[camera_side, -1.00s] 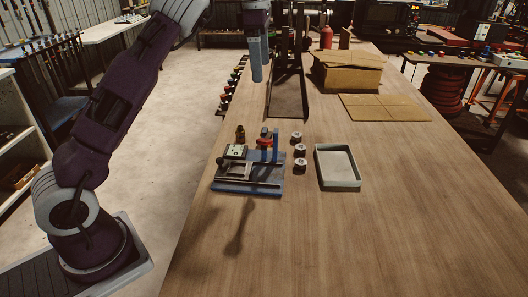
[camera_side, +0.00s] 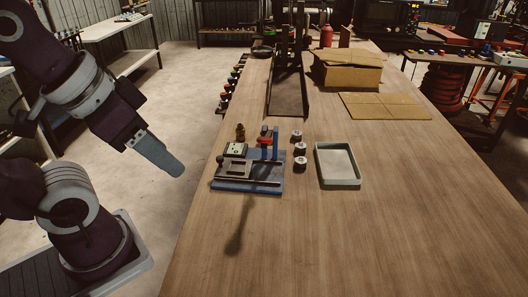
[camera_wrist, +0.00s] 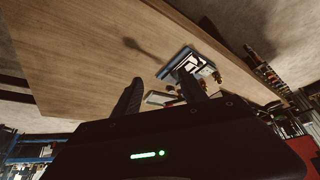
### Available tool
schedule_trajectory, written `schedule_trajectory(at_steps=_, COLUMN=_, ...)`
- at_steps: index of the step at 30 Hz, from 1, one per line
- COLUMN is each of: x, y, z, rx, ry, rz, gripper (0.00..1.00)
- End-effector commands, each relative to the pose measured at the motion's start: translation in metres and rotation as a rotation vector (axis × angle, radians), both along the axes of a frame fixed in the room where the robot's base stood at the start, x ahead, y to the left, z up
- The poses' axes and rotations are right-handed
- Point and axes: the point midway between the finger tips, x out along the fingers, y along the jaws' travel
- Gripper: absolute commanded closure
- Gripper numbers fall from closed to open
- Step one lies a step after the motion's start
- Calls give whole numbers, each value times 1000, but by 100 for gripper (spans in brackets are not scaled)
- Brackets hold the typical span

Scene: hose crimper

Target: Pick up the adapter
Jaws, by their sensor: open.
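A small brass-brown fitting (camera_side: 240,133) stands upright behind the blue crimper (camera_side: 233,187) on the table. I cannot tell for sure which of these is the adapter. My gripper (camera_side: 174,167) is left of the table, over the floor, well apart from all the parts. In the wrist view both fingers of my gripper (camera_wrist: 162,80) are spread with nothing held. The crimper (camera_wrist: 180,62) shows beyond them there, with small parts partly hidden by the fingers.
A grey tray (camera_side: 338,181) sits right of the silver pieces and looks empty. A cardboard box (camera_side: 347,75) and a flat cardboard sheet (camera_side: 384,107) lie farther back. The front of the table is clear.

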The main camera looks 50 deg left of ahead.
Motion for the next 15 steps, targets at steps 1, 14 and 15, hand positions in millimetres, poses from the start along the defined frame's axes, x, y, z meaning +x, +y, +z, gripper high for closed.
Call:
schedule_trajectory(at_steps=1, x=0, y=0, z=0, rx=0, ry=0, rz=1, gripper=50)
schedule_trajectory(at_steps=14, x=125, y=28, z=41, rx=-223, ry=159, rz=544, gripper=50)
schedule_trajectory(at_steps=15, x=154, y=38, z=39, rx=-262, ry=189, rz=667, gripper=50)
